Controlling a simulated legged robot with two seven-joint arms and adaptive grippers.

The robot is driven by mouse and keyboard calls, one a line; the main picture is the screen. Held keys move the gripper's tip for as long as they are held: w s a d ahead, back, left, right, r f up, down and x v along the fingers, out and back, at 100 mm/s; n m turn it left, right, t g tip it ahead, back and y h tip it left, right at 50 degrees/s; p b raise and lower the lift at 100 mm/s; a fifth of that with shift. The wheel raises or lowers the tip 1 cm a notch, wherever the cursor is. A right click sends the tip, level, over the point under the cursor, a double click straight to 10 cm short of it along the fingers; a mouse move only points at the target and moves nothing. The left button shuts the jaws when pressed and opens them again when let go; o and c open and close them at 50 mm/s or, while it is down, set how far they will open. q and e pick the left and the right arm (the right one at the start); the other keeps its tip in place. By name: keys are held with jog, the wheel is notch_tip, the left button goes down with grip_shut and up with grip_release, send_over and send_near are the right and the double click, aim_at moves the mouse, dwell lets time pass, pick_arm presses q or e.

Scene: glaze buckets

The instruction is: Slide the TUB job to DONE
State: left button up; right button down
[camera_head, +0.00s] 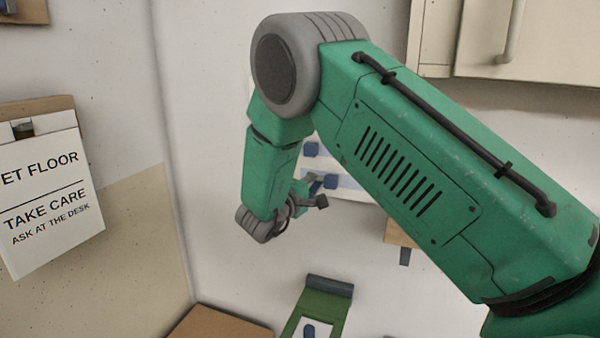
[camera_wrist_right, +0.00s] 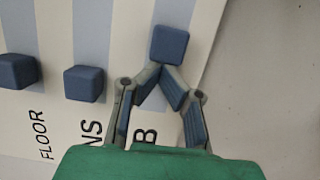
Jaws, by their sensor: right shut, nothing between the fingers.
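The pale job board with grey-blue stripes (camera_head: 350,194) is on the wall, partly hidden behind my right arm. In the right wrist view the board (camera_wrist_right: 54,50) bears several blue square sliders. The slider in the row whose visible letter is B (camera_wrist_right: 169,45) sits farther up than the neighbouring slider (camera_wrist_right: 83,83) and the FLOOR slider (camera_wrist_right: 18,70). The rest of the B label is hidden by my gripper. My right gripper (camera_wrist_right: 160,70) is shut and empty, its fingertips at the lower edge of the B slider; contact is unclear. In the head view the gripper (camera_head: 312,188) is small against the board.
A wet floor sign (camera_head: 45,190) hangs at the left. A cream cabinet (camera_head: 480,40) is at the upper right. A green object with a dark bar (camera_head: 325,300) is below the board, and a brown surface (camera_head: 218,322) is at the bottom. Bare wall lies left of the arm.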

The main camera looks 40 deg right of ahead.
aim_at(350, 182)
jog(key=s+d, duration=0.1)
jog(key=s+d+p, duration=0.1)
jog(key=s, duration=0.1)
jog(key=s+d+p, duration=0.1)
jog(key=s+d, duration=0.1)
jog(key=shift+s+f, duration=0.1)
jog(key=shift+s, duration=0.15)
jog(key=shift+f, duration=0.1)
jog(key=shift+s+a, duration=0.1)
jog(key=shift+a, duration=0.25)
jog(key=shift+s+a+r, duration=0.2)
jog(key=shift+r, duration=0.05)
jog(key=shift+a, duration=0.1)
jog(key=shift+a+f, duration=0.15)
jog(key=shift+a, duration=0.35)
pick_arm(q)
jog(key=shift+s+d+r, duration=0.1)
jog(key=shift+d+r, duration=0.1)
jog(key=shift+r, duration=0.65)
jog(key=shift+d+r, duration=0.15)
jog(key=shift+r, duration=0.7)
pick_arm(e)
jog(key=v, duration=1)
jog(key=shift+s, duration=0.2)
jog(key=shift+a, duration=0.15)
